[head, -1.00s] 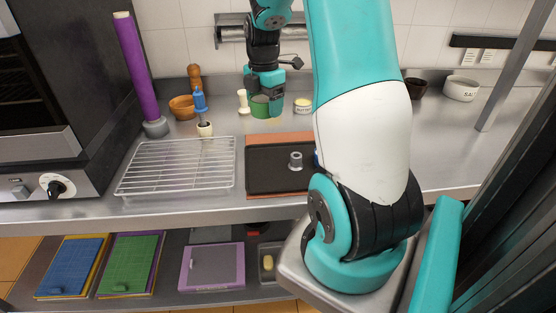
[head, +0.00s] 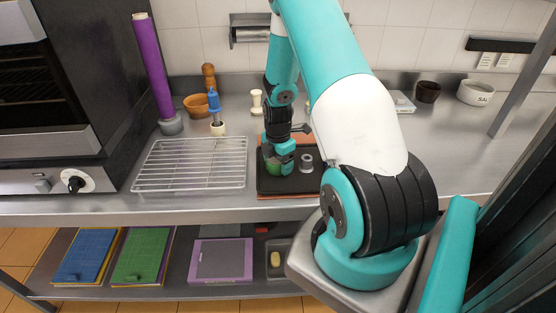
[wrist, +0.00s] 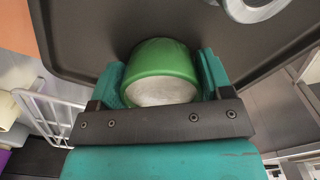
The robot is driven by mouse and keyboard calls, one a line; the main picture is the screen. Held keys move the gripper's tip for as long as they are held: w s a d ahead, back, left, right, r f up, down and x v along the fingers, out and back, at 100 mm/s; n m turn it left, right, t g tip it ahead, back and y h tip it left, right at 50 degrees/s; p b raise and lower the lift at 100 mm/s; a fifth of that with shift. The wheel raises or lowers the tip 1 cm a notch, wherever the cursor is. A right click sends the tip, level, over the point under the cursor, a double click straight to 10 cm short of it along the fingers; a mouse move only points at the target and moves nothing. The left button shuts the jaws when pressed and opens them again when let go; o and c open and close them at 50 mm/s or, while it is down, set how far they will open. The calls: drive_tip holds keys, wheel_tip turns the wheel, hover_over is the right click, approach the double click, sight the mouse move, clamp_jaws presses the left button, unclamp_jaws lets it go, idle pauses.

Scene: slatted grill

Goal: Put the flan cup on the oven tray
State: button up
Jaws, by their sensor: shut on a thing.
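The flan cup, a small green cup with a pale inside, is between the fingers of my gripper (head: 281,163). In the wrist view the cup (wrist: 160,62) sits squarely between both teal fingers of the gripper (wrist: 163,80), touched on each side. The oven tray (head: 300,185) is dark and flat, with a raised rim, in front of my arm; it fills much of the wrist view (wrist: 90,30). The cup is over the tray's left half, low down; I cannot tell whether its base touches. In the head view my fingers hide much of the cup.
A grey metal ring-shaped piece (head: 307,162) stands on the tray, just right of the gripper. A wire rack (head: 190,165) lies left of the tray. A wooden bowl (head: 197,105), a blue-handled tool (head: 214,102) and a pale post (head: 257,102) stand behind.

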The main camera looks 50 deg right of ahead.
drive_tip(key=shift+f, duration=0.2)
drive_tip(key=o, duration=1)
drive_tip(key=shift+o, duration=0.2)
wheel_tip(320, 180, up, 12)
drive_tip(key=b, duration=0.2)
drive_tip(key=shift+f+b, duration=0.25)
drive_tip(key=shift+b, duration=0.15)
drive_tip(key=a+r+m+y, duration=0.1)
drive_tip(key=a+r, duration=0.3)
drive_tip(key=a, duration=0.4)
drive_tip(key=s+a+r+m+t, duration=0.1)
drive_tip(key=a+r+m, duration=0.15)
drive_tip(key=a, duration=0.65)
drive_tip(key=a+r+m+y, duration=0.1)
drive_tip(key=a+r, duration=0.4)
drive_tip(key=a, duration=0.3)
drive_tip(key=s+a+r+m+y, duration=0.1)
drive_tip(key=s+a+r+m, duration=0.1)
drive_tip(key=s+a, duration=0.4)
drive_tip(key=s+a+r+m+g+y, duration=0.1)
drive_tip(key=s+a+m, duration=0.1)
drive_tip(key=s+a, duration=0.5)
drive_tip(key=shift+s+a+r, duration=0.3)
drive_tip(key=shift+s+r, duration=0.05)
drive_tip(key=shift+s, duration=0.45)
